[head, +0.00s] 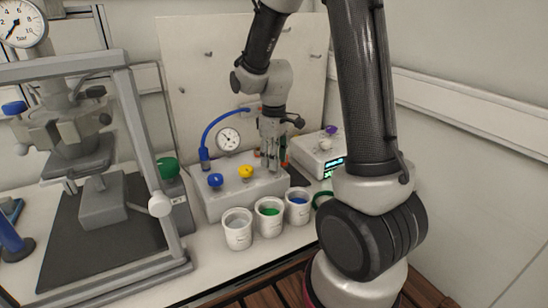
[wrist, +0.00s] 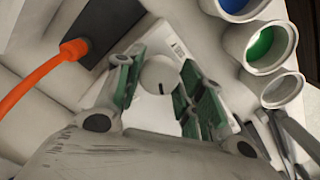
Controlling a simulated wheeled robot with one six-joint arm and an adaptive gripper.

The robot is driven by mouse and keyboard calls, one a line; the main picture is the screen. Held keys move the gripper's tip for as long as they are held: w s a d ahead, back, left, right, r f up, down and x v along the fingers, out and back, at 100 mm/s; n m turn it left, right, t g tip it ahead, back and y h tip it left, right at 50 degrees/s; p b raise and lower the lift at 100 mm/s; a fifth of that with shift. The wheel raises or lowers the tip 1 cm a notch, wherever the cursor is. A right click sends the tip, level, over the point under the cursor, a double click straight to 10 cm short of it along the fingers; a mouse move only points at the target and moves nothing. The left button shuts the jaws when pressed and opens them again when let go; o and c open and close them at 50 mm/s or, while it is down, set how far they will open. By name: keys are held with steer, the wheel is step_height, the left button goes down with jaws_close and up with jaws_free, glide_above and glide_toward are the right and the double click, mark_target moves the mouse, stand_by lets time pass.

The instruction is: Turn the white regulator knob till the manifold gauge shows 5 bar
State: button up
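The manifold (head: 235,203) is a pale box with a blue knob, a yellow knob and a blue hose on it. The manifold gauge (head: 228,139) stands above it; its dial is too small to read. My gripper (head: 271,152) points down over the manifold's right end. In the wrist view, the white regulator knob (wrist: 159,74), round with a dark mark, lies between the green-padded fingers of my gripper (wrist: 154,66). The fingers look spread on either side of it; I cannot tell whether they touch. The knob is hidden behind my gripper in the head view.
A white cup (head: 238,229), a cup with green contents (head: 269,229) and a cup with blue contents (head: 298,216) stand before the manifold. A device with a lit display (head: 315,148) is to the right. A framed reactor (head: 75,150) stands left. An orange hose (wrist: 35,75) runs close by.

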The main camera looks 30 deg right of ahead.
steer(key=shift+c, duration=1.3)
steer(key=shift+m, duration=2.8)
steer(key=o, duration=1)
